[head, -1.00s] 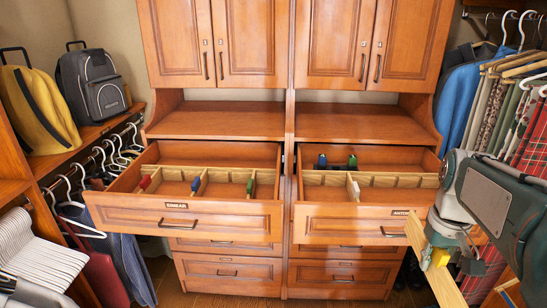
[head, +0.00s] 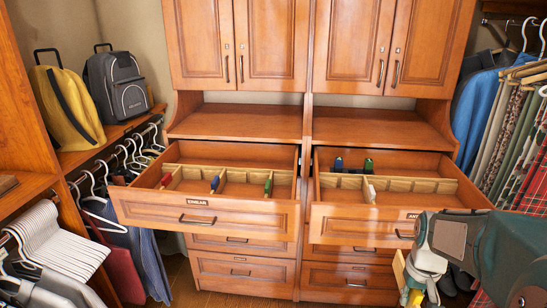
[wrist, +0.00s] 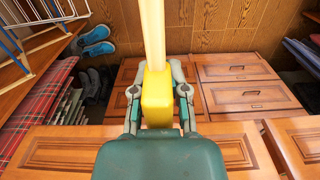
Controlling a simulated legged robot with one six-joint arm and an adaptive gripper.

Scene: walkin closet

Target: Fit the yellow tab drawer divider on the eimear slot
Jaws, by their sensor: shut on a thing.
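The yellow tab drawer divider has a pale wooden board (wrist: 152,35) and a yellow tab (wrist: 156,98). My gripper (wrist: 158,103) is shut on the yellow tab, and the board points away from it. The open left drawer (head: 245,213) carries the EIMEAR label (head: 197,204). Its wooden rail holds dividers with red (head: 166,180), blue (head: 215,183) and green (head: 268,187) tabs, with gaps between them.
The open right drawer (head: 350,225) holds dividers with blue (head: 339,164), green (head: 368,166) and white (head: 370,191) tabs. Hanging clothes (head: 515,130) flank the right. Backpacks (head: 117,85) and hangers (head: 60,240) line the left. Shoes (wrist: 97,42) show in the wrist view.

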